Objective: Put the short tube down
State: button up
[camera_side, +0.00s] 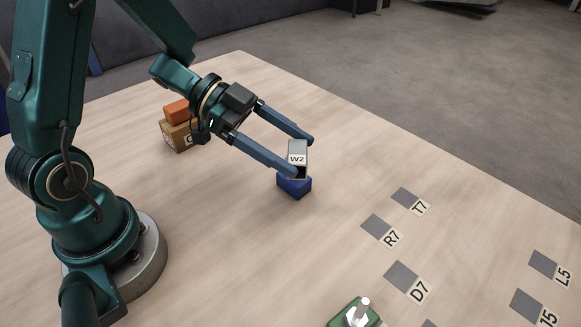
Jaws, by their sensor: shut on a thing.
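The short tube (298,147) is a grey metal piece with a white label reading W2 and a dark opening at its lower end. My gripper (301,156) is shut on it, one blue finger on each side. A blue block (294,186) shows directly below the tube in the picture. I cannot tell whether the tube touches the block or hangs above the table in front of or behind it. The nearer fingertip hides part of the tube's lower left and the block's top.
Grey squares labelled T7 (404,197), R7 (376,226), D7 (401,276), L5 (543,263) and J5 (526,304) mark the wooden table (230,260). A green fixture (339,319) with a white peg stands at the front. An orange block (176,109) sits on a cardboard box (175,138) behind.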

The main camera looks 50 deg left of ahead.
send_over(326, 244)
notch_tip(326, 244, down, 6)
jog(key=shift+s+a+f, duration=0.1)
jog(key=shift+f, duration=1.95)
jog(key=shift+f, duration=0.2)
jog(key=o, duration=1.2)
jog(key=shift+r, duration=0.1)
